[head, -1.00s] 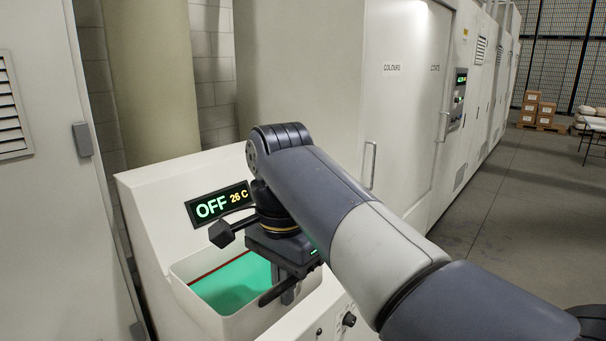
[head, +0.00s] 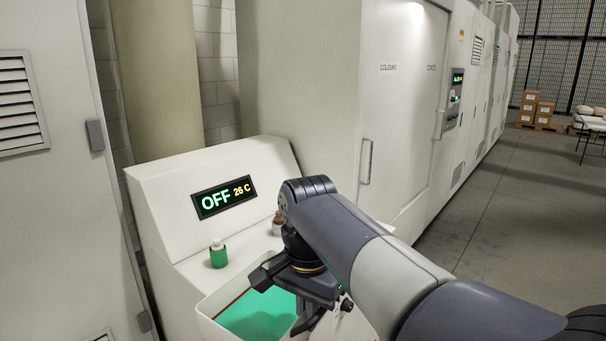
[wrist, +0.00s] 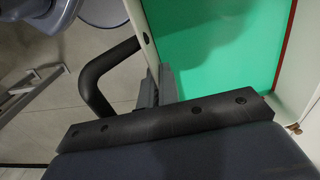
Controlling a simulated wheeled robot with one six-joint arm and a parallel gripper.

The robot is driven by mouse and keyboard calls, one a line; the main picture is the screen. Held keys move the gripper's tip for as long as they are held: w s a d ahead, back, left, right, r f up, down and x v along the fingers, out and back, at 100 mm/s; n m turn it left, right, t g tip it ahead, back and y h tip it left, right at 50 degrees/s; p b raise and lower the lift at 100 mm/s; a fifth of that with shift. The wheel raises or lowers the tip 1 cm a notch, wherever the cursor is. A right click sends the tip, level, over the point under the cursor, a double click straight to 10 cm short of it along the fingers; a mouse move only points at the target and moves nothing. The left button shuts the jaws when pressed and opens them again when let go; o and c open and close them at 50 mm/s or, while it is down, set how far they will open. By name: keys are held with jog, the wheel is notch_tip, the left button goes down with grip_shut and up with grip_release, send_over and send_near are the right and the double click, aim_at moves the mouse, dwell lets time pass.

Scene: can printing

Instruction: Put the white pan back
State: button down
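The white pan (head: 207,325) holds green liquid (head: 258,315) and appears at the bottom of the head view, in front of the white machine. My gripper (head: 303,322) is at the pan's right side. In the wrist view my two grey fingers (wrist: 157,87) are close together at the pan's white wall (wrist: 148,35), shut on it. The green liquid (wrist: 220,50) fills the upper right there, with a red line along its far edge. The pan looks about level. Its underside is hidden, and its lower part is cut off in the head view.
The white machine (head: 165,205) has a display (head: 223,197) reading OFF 26 C. A tall cabinet (head: 300,90) rises behind. Open floor (head: 510,195) lies to the right.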

jog(key=w+d+f+n, duration=0.2)
jog(key=d+f, duration=0.3)
jog(key=f, duration=0.5)
jog(key=w+d+f+n, duration=0.2)
jog(key=w+d+f, duration=0.1)
jog(key=f, duration=0.7)
jog(key=w+d+f+n, duration=0.2)
jog(key=d+f, duration=0.4)
jog(key=f, duration=0.5)
jog(key=shift+w+d+n, duration=0.2)
jog(key=shift+d+n, duration=0.1)
jog(key=shift+w+d, duration=0.1)
jog(key=shift+w, duration=0.05)
